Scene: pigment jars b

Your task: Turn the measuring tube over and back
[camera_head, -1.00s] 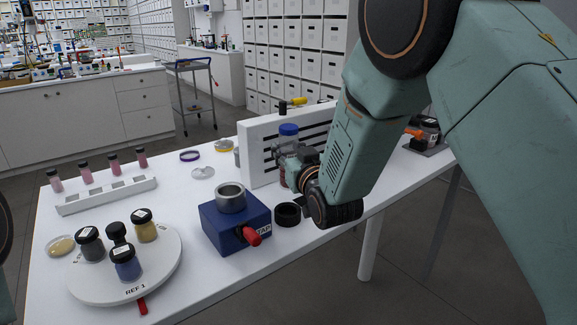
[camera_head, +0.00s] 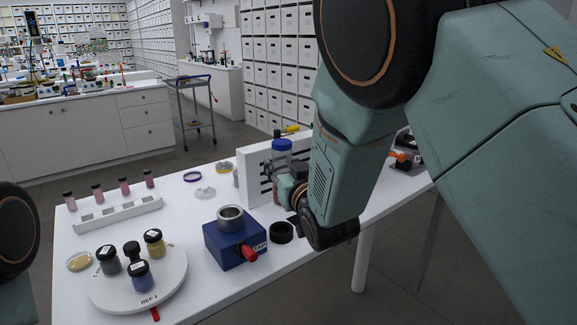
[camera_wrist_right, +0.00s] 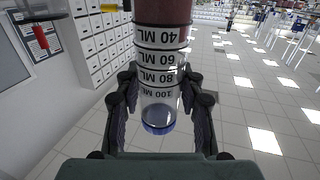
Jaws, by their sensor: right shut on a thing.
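The measuring tube (camera_head: 282,145) is clear with a blue cap and stands upright, cap up, in front of the white slotted rack. Its cap rises slightly above the rack's edge. In the right wrist view, which is upside down, the tube (camera_wrist_right: 160,60) shows dark red contents, black rings and marks from 40 to 100 ML. My right gripper (camera_wrist_right: 158,95) is shut on it around the clear part near the cap. My left gripper is out of view.
A blue block (camera_head: 235,244) with a grey ring and red knob stands left of my right arm, beside a black ring (camera_head: 281,233). The white slotted rack (camera_head: 247,172) is close behind the tube. A round platform (camera_head: 110,300) with several jars is at the front left.

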